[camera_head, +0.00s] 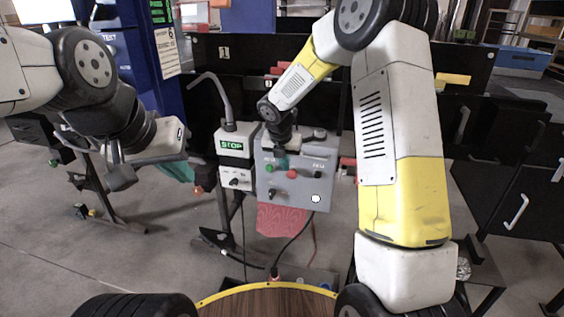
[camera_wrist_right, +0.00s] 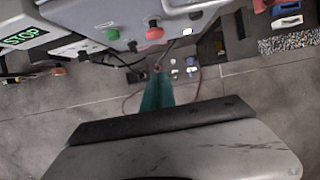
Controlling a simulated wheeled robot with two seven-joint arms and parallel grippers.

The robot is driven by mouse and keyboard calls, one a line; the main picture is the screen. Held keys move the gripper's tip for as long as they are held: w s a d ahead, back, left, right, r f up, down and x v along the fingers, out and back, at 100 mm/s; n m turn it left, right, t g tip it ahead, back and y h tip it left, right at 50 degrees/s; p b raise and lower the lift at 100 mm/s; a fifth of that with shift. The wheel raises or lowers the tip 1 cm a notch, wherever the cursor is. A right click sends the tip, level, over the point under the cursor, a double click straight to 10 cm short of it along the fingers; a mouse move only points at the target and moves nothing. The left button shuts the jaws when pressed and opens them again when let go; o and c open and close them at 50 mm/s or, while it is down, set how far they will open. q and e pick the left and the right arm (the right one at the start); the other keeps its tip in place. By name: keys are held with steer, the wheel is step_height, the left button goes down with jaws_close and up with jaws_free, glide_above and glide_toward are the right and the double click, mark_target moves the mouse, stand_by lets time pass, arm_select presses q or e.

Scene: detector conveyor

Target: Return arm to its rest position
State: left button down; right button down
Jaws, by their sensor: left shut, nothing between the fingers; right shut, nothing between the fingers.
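The same gripper (camera_wrist_right: 157,90) shows in the right wrist view as closed teal fingers, empty, below the box's green button (camera_wrist_right: 112,34) and red button (camera_wrist_right: 154,33). The gap between fingers and box is hard to judge. My left gripper (camera_head: 180,171) is at the left, its teal fingertips pointing down to the right, shut and holding nothing, partly hidden behind its white body.
The grey control box (camera_head: 318,186) has buttons, a knob and a lit white spot. A STOP box (camera_head: 235,158) stands left of it, with a bent pipe above. Dark cabinets (camera_head: 520,205) stand at the right. Open floor (camera_head: 60,245) lies at the left.

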steer(key=s+d+r+m, duration=0.4)
steer(key=s+r+m, duration=0.3)
steer(key=r+m, duration=0.1)
steer(key=s+d+r+m, duration=0.3)
steer(key=s+r+m, duration=0.4)
steer(key=s+r+m+t+y, duration=0.1)
steer(key=s+r+m, duration=0.1)
steer(key=s+m, duration=0.6)
steer(key=s+r+m+t+y, duration=0.1)
steer(key=s+r+m+y, duration=0.1)
steer(key=s+m, duration=0.6)
steer(key=shift+s+d+r+m+y, duration=0.15)
steer(key=shift+s+d+m+y, duration=0.2)
steer(key=shift+s, duration=0.5)
stand_by(1.1)
